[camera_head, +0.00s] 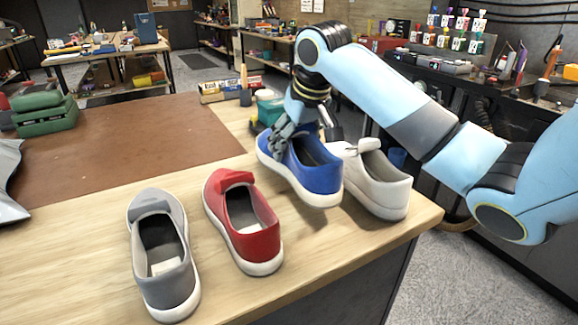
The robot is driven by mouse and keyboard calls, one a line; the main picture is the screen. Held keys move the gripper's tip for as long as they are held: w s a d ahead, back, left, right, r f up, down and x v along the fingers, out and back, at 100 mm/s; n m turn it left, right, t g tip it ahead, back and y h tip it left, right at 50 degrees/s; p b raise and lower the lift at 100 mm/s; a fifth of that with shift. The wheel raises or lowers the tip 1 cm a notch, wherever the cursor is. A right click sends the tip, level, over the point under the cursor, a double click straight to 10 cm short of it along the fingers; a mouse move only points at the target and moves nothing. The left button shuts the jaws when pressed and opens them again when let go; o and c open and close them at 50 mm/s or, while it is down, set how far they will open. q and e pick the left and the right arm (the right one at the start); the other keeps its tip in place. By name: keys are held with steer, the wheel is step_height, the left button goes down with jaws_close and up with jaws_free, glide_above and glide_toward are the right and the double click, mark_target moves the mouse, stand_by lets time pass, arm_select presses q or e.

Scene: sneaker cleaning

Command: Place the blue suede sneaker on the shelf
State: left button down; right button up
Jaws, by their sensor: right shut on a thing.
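The blue suede sneaker (322,181) has a white sole and is near the middle of the camera_head view. My right gripper (284,132) comes down from above and is shut on its far-left side; the fingers cover part of its upper. A dark shadow lies below the shoe's near end, which looks raised off the wooden table (330,275). I cannot tell whether its far end touches the table. My left gripper is not in view. I cannot tell which of the shelves in the background the task means.
A white sneaker (385,190) stands close on the right of the blue one, near the table's right edge. A red sneaker (262,242) and a grey sneaker (172,283) stand to the left. A brown mat (120,150) with green boxes (45,115) lies behind them.

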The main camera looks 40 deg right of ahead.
step_height(320, 180, down, 4)
steer(key=shift+f, duration=0.1)
steer(key=o, duration=1.5)
steer(key=shift+c, duration=0.2)
